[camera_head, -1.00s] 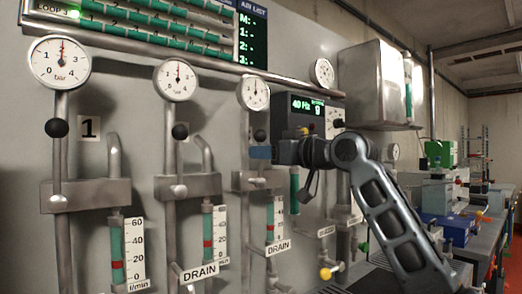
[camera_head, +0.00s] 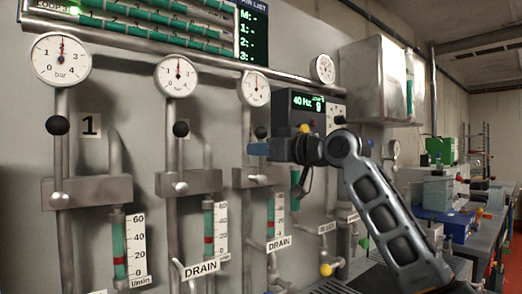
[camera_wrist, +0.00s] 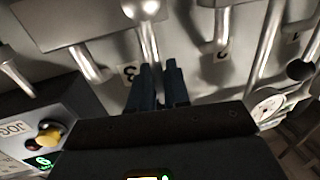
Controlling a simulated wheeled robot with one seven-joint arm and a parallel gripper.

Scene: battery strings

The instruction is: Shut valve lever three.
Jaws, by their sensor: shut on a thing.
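Valve lever three shows in the head view as a black ball knob (camera_head: 260,132) above a silver pivot ball (camera_head: 259,180), on the third vertical pipe. The lever looks upright, in line with its pipe. My gripper (camera_head: 258,149) comes from the right, and its blue fingers are at the lever just below the knob. In the wrist view the dark blue fingers (camera_wrist: 161,88) close around the lever's silver stem (camera_wrist: 151,45), beside the "3" plate (camera_wrist: 129,73). The knob is hidden there by the fingers and gripper body.
Levers one (camera_head: 58,125) and two (camera_head: 181,129) stand upright to the left, below round gauges. A 40 Hz control box (camera_head: 308,105) sits right behind my gripper. A "DRAIN" tag (camera_head: 279,243) and a yellow knob (camera_head: 326,270) are lower down.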

